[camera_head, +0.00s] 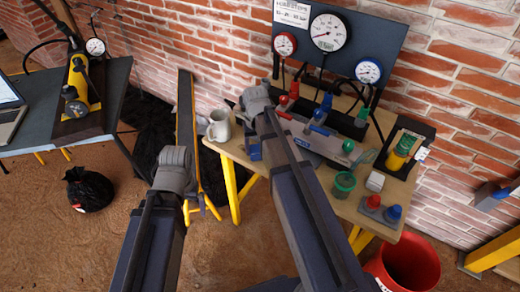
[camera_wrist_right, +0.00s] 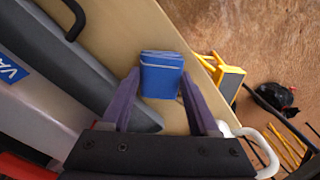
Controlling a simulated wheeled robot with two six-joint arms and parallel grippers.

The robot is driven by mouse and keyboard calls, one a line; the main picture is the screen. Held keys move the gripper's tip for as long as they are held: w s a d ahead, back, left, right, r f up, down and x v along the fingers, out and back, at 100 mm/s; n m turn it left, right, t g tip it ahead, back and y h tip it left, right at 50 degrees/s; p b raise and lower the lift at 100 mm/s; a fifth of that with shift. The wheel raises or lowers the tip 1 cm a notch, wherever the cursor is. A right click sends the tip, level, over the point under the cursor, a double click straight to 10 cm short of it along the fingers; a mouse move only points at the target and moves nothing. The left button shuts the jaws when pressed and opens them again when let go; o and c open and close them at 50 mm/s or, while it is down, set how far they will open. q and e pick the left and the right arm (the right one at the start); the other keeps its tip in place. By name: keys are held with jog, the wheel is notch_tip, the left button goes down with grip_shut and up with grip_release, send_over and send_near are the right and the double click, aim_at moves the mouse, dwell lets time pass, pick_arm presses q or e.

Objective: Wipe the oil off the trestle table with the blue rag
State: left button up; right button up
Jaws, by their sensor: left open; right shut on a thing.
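The blue rag (camera_head: 254,151) is a small folded bundle at the left end of the trestle table (camera_head: 316,204), partly hidden by my right arm. In the right wrist view the rag (camera_wrist_right: 161,75) lies between the fingertips of my right gripper (camera_wrist_right: 160,88), which is shut on it, over the bare tabletop near the edge. Whether it touches the tabletop I cannot tell. My left gripper (camera_head: 178,168) is open, left of the table and away from it; its fingers are mostly hidden. I cannot make out any oil.
A pale mug (camera_head: 219,126) stands at the table's left corner. A grey clamp-like tool, a green jar (camera_head: 343,184) and coloured fittings crowd the table, with gauges (camera_head: 328,33) behind. A red bucket (camera_head: 408,262) stands at right; a black bag (camera_head: 88,189) lies on the floor.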

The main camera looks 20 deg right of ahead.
jog(key=shift+w+a, duration=0.6)
jog(key=shift+w, duration=0.25)
jog(key=shift+w+a, duration=0.9)
jog(key=shift+w, duration=0.3)
jog(key=shift+w+a, duration=0.95)
jog(key=shift+w, duration=0.25)
notch_tip(320, 180, up, 6)
jog(key=p, duration=0.6)
